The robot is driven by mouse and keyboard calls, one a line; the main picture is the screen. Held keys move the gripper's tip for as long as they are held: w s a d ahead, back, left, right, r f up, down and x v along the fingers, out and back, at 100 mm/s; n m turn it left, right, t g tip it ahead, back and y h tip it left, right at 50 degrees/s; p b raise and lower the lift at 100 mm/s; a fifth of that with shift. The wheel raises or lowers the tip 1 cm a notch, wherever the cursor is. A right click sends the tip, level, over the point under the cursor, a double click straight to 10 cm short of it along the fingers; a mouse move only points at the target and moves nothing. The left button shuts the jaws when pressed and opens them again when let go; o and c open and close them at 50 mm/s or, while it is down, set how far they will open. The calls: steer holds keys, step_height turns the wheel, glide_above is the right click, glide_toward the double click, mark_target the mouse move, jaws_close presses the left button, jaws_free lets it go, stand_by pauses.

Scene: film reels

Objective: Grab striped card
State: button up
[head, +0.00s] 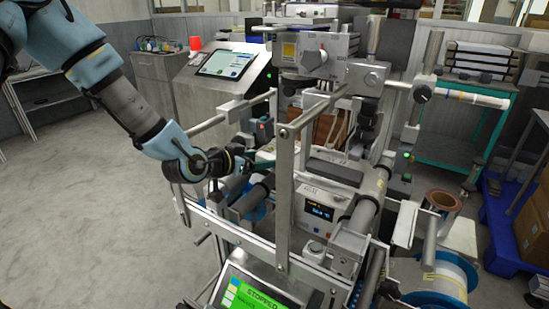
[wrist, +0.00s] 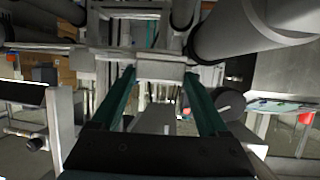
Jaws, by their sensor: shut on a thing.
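My gripper (head: 246,167) is at the machine's left side in the head view, low among its rollers and bars. In the wrist view its two teal fingers (wrist: 160,78) stand apart, with a pale grey block-like piece (wrist: 160,71) between their tips. They are shut on this piece. I cannot tell whether it is the striped card. No clearly striped card shows in either view. In the head view, the machine's bars and my arm hide what the fingers hold.
An upright metal bar (head: 285,200) stands right of my gripper. A dark roller (head: 252,196) lies just below it. A tablet screen (head: 226,63) is above. A green display (head: 262,292) sits at the front. Open floor (head: 90,200) lies at left.

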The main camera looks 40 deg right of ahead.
steer(key=c, duration=0.4)
steer(key=shift+r, duration=0.2)
